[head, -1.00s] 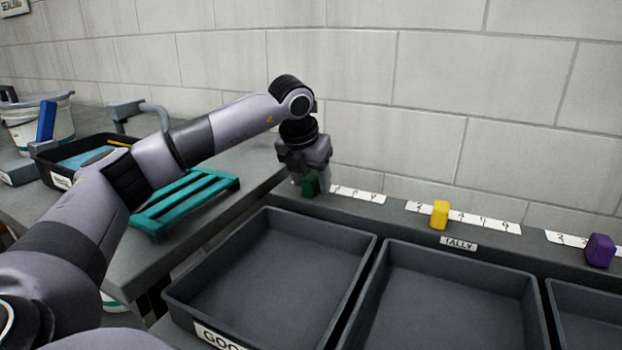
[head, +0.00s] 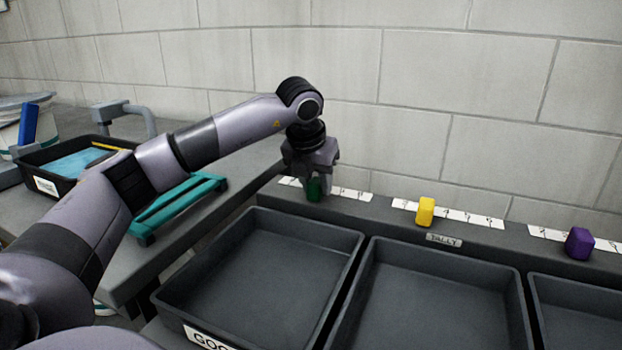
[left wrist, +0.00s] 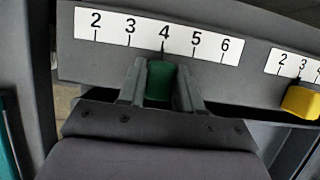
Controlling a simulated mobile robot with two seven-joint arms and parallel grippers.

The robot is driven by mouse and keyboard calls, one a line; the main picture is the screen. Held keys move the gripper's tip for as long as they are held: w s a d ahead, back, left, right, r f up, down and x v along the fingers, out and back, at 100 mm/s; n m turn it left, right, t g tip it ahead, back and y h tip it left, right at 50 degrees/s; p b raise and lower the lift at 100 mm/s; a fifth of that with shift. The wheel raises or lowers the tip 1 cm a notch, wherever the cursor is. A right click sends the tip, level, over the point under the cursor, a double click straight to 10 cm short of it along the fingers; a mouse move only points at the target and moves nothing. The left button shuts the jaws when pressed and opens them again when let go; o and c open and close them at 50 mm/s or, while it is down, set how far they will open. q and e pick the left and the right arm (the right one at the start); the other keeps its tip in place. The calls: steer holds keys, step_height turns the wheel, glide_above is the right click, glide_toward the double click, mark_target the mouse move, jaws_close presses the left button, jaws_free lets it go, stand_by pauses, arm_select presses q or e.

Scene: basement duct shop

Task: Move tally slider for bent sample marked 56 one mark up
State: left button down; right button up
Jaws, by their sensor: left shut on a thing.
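The green slider (head: 315,189) sits on the leftmost number strip (head: 352,193) of the tally rail. My left gripper (head: 316,186) points down and is shut on it. In the left wrist view the green slider (left wrist: 160,82) is between the fingers, directly below the 4 of a strip (left wrist: 92,24) running 2 to 6. The yellow slider (head: 426,211) is on the middle strip, near the 3 in the left wrist view (left wrist: 301,101). The purple slider (head: 579,243) is on the right strip. No label reading bent is legible. My right gripper is not seen.
Empty dark trays stand before the rail: the left tray (head: 257,214), middle tray (head: 375,250) and right tray (head: 533,290). A TALLY plate (head: 444,240) is on the rail. A teal rack (head: 180,205) and black bin (head: 30,160) are on the left bench. A block wall stands behind.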

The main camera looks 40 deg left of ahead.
mark_target(311, 205)
arm_select(q)
steer(key=c, duration=0.8)
jaws_free()
steer(key=shift+c, duration=0.2)
steer(key=shift+r, duration=0.1)
steer(key=v, duration=0.7)
steer(key=shift+p, duration=0.35)
steer(key=shift+s, duration=0.15)
